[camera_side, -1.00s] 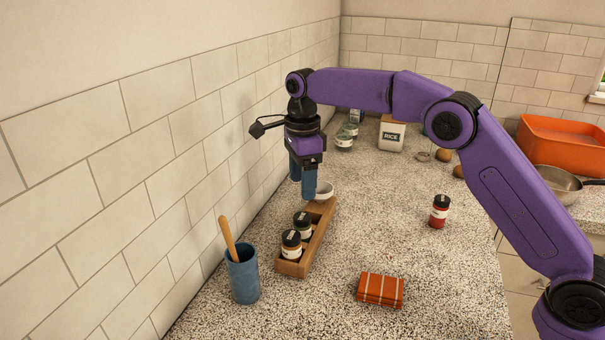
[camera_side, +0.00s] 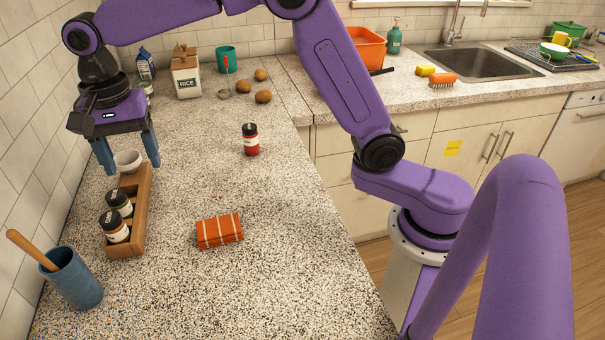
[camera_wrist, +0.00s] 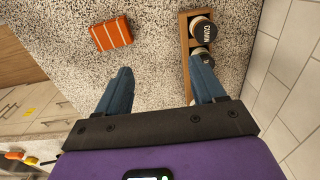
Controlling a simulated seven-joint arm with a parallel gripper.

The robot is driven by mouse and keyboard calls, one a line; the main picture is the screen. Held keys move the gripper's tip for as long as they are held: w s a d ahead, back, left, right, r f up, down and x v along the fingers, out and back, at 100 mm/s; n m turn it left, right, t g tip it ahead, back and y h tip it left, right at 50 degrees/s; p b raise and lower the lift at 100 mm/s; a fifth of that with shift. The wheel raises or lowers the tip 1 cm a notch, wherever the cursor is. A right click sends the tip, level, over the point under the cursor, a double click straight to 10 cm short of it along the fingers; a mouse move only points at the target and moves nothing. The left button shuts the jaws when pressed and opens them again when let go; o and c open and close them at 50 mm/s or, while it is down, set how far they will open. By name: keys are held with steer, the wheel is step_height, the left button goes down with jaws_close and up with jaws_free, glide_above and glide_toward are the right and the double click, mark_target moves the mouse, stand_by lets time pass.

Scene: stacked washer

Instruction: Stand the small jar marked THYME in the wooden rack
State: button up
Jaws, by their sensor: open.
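The wooden rack (camera_side: 145,215) stands on the counter near the left wall and also shows in the wrist view (camera_wrist: 184,45). Two dark-lidded jars stand in it: a near jar (camera_side: 115,230) and a far jar (camera_side: 121,206) with greenish contents. The near lid seems to read CUMIN in the wrist view (camera_wrist: 200,28). I cannot read THYME on any jar. A dark-lidded jar with red contents (camera_side: 251,142) stands alone on the counter. My gripper (camera_side: 130,168) is open and empty, pointing down above the rack's far end. Its blue fingers also show in the wrist view (camera_wrist: 160,68).
A blue cup (camera_side: 76,281) with a wooden utensil stands in front. A RICE box (camera_side: 187,76) stands behind. The counter around the red jar is clear.

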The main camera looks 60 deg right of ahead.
steer(key=s+d+f+n, duration=0.2)
steer(key=s+d+n, duration=0.4)
steer(key=s, duration=0.4)
steer(key=s+d+f+n, duration=0.2)
steer(key=s+d+n, duration=0.4)
steer(key=s+n, duration=0.2)
steer(key=s+d+f+n, duration=0.2)
steer(key=s+d+n, duration=0.5)
steer(key=s, duration=0.5)
steer(key=shift+s+f+n, duration=0.2)
steer(key=shift+s+n, duration=0.1)
steer(key=shift+s, duration=0.05)
